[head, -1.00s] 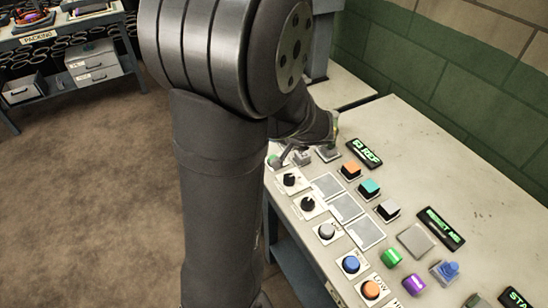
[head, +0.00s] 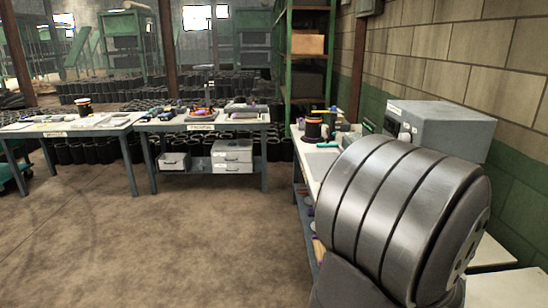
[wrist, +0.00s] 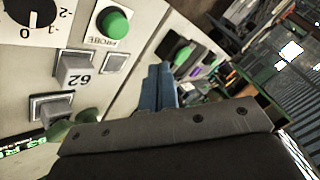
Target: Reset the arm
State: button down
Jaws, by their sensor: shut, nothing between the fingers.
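My gripper (wrist: 159,72) shows in the wrist view as two blue fingers pressed together with nothing between them. It points over a pale control panel (wrist: 130,62). A green round button (wrist: 114,22) labelled PROBE, a block marked 62 (wrist: 74,70) and a dial (wrist: 34,12) lie to its left. I cannot tell whether the fingertips touch anything. In the head view my arm (head: 400,220) fills the lower right, with its large ribbed joint in front of the bench. My gripper is hidden there.
In the head view a bench (head: 325,160) runs along the right wall with a grey box (head: 440,128) on it. Two tables, one on the left (head: 90,125) and one labelled PACKING (head: 205,122), stand farther back. The brown floor (head: 170,240) at left is clear.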

jog(key=shift+r, duration=1.7)
jog(key=shift+f, duration=0.1)
